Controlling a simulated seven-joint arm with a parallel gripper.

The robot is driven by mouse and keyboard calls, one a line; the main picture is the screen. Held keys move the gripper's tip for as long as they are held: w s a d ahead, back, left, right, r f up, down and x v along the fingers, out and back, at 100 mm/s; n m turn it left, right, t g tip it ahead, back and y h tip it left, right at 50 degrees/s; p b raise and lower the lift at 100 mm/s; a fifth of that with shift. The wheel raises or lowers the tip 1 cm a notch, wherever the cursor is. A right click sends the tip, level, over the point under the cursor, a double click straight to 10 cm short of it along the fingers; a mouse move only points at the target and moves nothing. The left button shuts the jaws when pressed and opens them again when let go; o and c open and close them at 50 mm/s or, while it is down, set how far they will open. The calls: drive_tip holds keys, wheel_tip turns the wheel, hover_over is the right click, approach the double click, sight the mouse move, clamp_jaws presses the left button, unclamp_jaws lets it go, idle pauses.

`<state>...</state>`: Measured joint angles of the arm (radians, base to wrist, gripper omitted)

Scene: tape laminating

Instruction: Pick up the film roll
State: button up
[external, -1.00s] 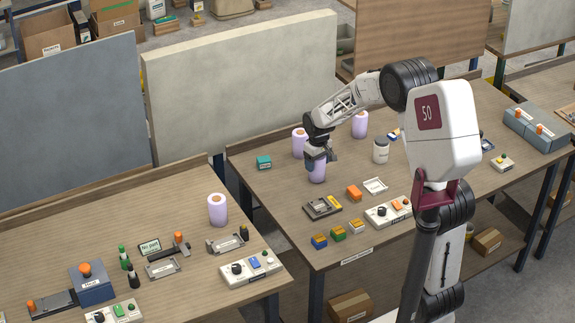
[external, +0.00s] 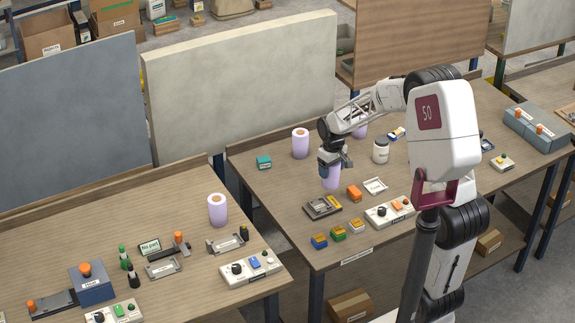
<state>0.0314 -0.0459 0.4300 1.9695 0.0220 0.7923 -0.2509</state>
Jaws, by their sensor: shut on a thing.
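A lilac film roll (external: 331,180) is in my gripper (external: 334,167), which is shut on its upper part. The roll is upright, and its top is hidden by the gripper. I cannot tell how far its lower end is from the table. Another lilac roll (external: 300,144) stands upright to the left on the same table. A further roll (external: 360,131) stands behind my arm, partly hidden. One more roll (external: 217,210) stands on the left table.
A white jar (external: 380,151) stands to the right. A white control box (external: 389,212) and several small coloured blocks line the front edge. A teal box (external: 264,162) is at left.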

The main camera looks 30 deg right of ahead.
drive_tip(key=shift+s+a+r, duration=0.1)
drive_tip(key=shift+s+r, duration=0.05)
drive_tip(key=shift+s, duration=1.35)
drive_tip(key=shift+s+r, duration=0.15)
drive_tip(key=shift+s, duration=1.3)
drive_tip(key=w+a+r+n, duration=0.1)
drive_tip(key=w+a+r, duration=0.2)
drive_tip(key=w+a, duration=1.15)
drive_tip(key=w+a+r, duration=0.2)
drive_tip(key=w+a, duration=1.1)
drive_tip(key=a, duration=0.2)
drive_tip(key=w+a, duration=0.4)
drive_tip(key=a, duration=1)
drive_tip(key=shift+w+r, duration=0.15)
drive_tip(key=shift+w, duration=0.05)
drive_tip(key=shift+f, duration=2.5)
